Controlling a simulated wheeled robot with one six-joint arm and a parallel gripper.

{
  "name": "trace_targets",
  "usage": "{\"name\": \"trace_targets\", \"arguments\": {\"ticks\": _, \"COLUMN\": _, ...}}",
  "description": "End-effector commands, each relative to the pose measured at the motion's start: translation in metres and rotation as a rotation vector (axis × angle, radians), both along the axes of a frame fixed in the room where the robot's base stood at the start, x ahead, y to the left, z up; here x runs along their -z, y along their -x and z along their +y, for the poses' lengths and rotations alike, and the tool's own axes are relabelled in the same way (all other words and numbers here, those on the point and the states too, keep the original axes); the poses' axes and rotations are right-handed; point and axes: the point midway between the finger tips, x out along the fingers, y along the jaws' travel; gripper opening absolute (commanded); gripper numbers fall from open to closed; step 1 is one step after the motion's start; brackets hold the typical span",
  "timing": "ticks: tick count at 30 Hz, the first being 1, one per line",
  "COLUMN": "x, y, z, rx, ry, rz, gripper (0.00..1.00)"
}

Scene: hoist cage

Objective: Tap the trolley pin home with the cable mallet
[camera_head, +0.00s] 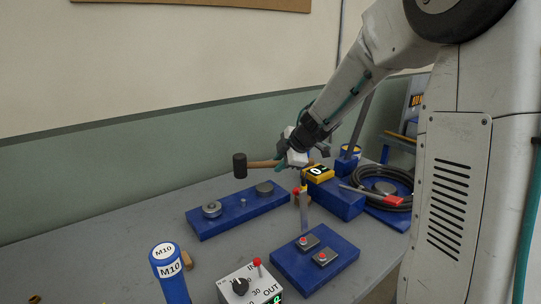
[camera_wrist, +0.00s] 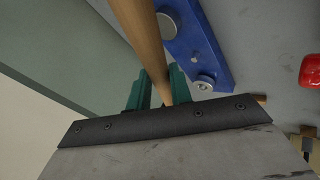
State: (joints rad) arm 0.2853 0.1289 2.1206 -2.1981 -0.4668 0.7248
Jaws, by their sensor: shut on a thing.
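The mallet has a black head (camera_head: 240,166) and a wooden handle (camera_head: 264,164), held level above the table. My gripper (camera_head: 285,157) is shut on the handle. In the wrist view its green fingers (camera_wrist: 158,92) sit on both sides of the handle (camera_wrist: 143,35); the mallet head is out of that view. A long blue plate (camera_head: 222,222) lies below the mallet, bearing two round grey metal pieces, one at each end. A small upright pin (camera_head: 243,202) stands between them; I cannot tell for sure that it is the trolley pin. The plate also shows in the wrist view (camera_wrist: 205,52).
A blue plate with two red-buttoned blocks (camera_head: 300,272) lies in front. A control box (camera_head: 238,292) and a blue M10 cylinder (camera_head: 174,288) stand at front left. The wall is behind.

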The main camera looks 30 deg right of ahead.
Motion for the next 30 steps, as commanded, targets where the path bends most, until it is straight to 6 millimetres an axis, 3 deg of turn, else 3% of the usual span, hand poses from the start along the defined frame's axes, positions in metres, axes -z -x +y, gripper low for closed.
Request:
{"name": "trace_targets", "arguments": {"ticks": 21, "x": 0.056, "y": -0.001, "z": 0.004, "rx": -0.004, "ry": -0.001, "rz": 0.000, "gripper": 0.00}}
{"name": "trace_targets", "arguments": {"ticks": 30, "x": 0.067, "y": 0.000, "z": 0.003, "rx": -0.003, "ry": 0.000, "rz": -0.002, "gripper": 0.00}}
